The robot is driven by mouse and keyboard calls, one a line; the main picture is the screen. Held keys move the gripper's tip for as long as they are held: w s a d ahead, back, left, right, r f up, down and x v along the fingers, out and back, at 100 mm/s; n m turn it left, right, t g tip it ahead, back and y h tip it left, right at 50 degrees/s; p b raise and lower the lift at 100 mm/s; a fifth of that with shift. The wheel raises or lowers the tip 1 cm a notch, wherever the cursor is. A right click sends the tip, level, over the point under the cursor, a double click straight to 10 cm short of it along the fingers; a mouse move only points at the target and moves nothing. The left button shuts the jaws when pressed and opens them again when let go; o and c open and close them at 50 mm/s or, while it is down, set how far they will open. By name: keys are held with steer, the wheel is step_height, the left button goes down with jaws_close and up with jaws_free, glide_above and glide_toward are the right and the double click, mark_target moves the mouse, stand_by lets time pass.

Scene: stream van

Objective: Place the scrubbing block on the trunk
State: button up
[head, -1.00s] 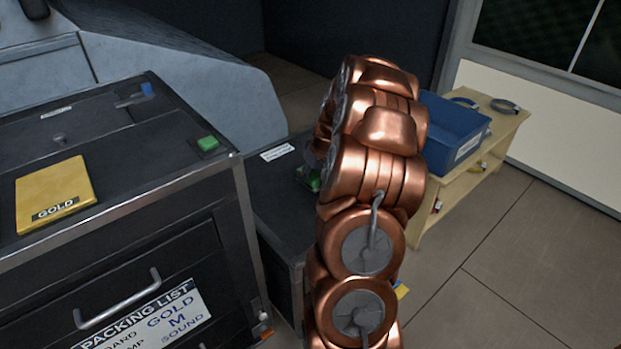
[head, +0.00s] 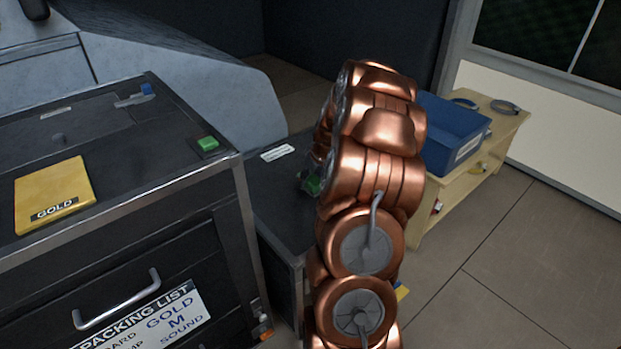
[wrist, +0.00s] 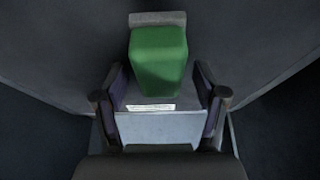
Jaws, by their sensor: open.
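The green scrubbing block (wrist: 159,48), with a grey edge along its far side, is at the upper middle of the wrist view. My gripper (wrist: 160,76) is open, with one finger on each side of the block's near end; a gap shows on both sides. In the head view a small part of the green block (head: 313,186) shows left of my arm, over a low black trunk (head: 270,190) with a white label. My arm hides most of my gripper there. I cannot tell whether the block touches the trunk's top.
A taller black case (head: 110,140) at left carries a gold box (head: 54,194) and a small green item (head: 208,143). A blue bin (head: 453,130) stands on a wooden shelf (head: 510,127) to the right. Floor is clear at the lower right.

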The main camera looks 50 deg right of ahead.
steer(key=v, duration=1.1)
steer(key=shift+s+r+p, duration=0.2)
steer(key=shift+r+p, duration=0.15)
steer(key=shift+p, duration=0.1)
